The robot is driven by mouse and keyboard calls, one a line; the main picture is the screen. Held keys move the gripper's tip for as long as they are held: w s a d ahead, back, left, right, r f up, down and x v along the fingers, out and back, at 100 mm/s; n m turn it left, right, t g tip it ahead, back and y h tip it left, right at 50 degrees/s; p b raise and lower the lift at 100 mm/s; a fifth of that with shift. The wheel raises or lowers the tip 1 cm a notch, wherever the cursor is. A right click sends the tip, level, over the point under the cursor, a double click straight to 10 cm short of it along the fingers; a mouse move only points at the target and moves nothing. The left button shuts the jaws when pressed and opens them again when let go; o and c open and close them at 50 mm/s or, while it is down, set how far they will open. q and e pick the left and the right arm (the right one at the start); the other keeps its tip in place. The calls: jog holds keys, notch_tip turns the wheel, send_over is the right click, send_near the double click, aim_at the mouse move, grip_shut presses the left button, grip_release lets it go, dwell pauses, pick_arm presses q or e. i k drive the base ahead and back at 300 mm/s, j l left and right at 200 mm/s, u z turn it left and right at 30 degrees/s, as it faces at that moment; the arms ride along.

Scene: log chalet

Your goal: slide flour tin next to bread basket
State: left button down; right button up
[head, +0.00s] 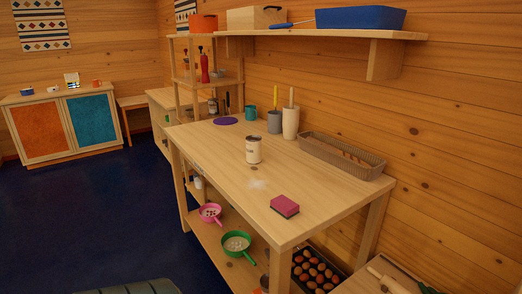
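A small white tin (253,150) with a dark label, likely the flour tin, stands upright near the middle of the wooden table (220,160). A long grey-brown woven basket (375,171), likely the bread basket, lies along the table's back edge by the wall. Bare table top separates the tin from the basket. The basket's contents are hard to make out. Neither of my grippers is in view.
A pink and dark sponge (285,206) lies near the table's front, with a pale patch of powder (257,183) behind it. Utensil holders (290,123), a teal mug (250,112) and a purple disc (225,121) stand at the back. A wall shelf (330,36) overhangs.

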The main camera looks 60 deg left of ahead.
aim_at(253, 142)
jog(key=j+z, duration=0.1)
jog(key=j, duration=0.35)
jog(key=k+j, duration=0.15)
jog(key=j, duration=0.3)
jog(key=j+z, duration=0.15)
jog(key=j, duration=0.3)
jog(key=k+j, duration=0.15)
jog(key=j, duration=0.25)
jog(key=k+j+z, duration=0.15)
jog(key=j, duration=0.3)
jog(key=k+j, duration=0.1)
jog(key=j, duration=0.35)
jog(key=z, duration=0.05)
